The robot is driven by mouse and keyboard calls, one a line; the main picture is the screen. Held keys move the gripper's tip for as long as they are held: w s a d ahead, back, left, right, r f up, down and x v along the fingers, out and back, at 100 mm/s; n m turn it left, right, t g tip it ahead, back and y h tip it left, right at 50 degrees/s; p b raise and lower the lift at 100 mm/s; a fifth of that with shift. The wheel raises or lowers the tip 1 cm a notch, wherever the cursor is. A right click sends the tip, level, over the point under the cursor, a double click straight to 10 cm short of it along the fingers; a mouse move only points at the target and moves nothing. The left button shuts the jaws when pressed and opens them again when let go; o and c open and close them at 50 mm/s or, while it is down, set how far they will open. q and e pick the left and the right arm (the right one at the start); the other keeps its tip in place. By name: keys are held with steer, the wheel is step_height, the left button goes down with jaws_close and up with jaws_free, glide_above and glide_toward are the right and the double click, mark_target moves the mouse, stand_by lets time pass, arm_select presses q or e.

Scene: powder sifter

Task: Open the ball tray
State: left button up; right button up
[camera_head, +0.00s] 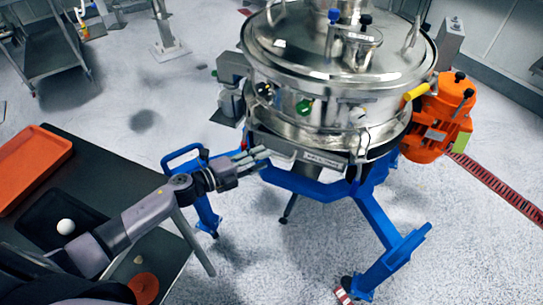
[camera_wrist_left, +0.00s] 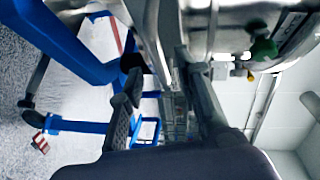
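The sifter (camera_head: 335,95) is a round steel drum on a blue frame. The ball tray (camera_head: 315,157) is a flat metal front with a dark label, low on the drum's near side. My left gripper (camera_head: 258,158) is at the tray's left end, its fingers pointing right along it. In the left wrist view the two dark fingers (camera_wrist_left: 160,105) stand apart with a gap between them, and a steel edge lies close to their tips. I cannot tell whether they touch the tray. My right gripper is not in view.
A dark table (camera_head: 120,180) at left holds an orange tray (camera_head: 38,142), a black tray (camera_head: 40,238) with a white ball (camera_head: 66,226), and a red disc (camera_head: 144,288). An orange motor (camera_head: 437,120) juts from the sifter's right. Blue legs (camera_head: 385,225) stand below; floor in front is clear.

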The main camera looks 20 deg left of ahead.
arm_select(q)
steer(key=shift+x, duration=2.35)
steer(key=shift+s, duration=0.1)
jaws_close()
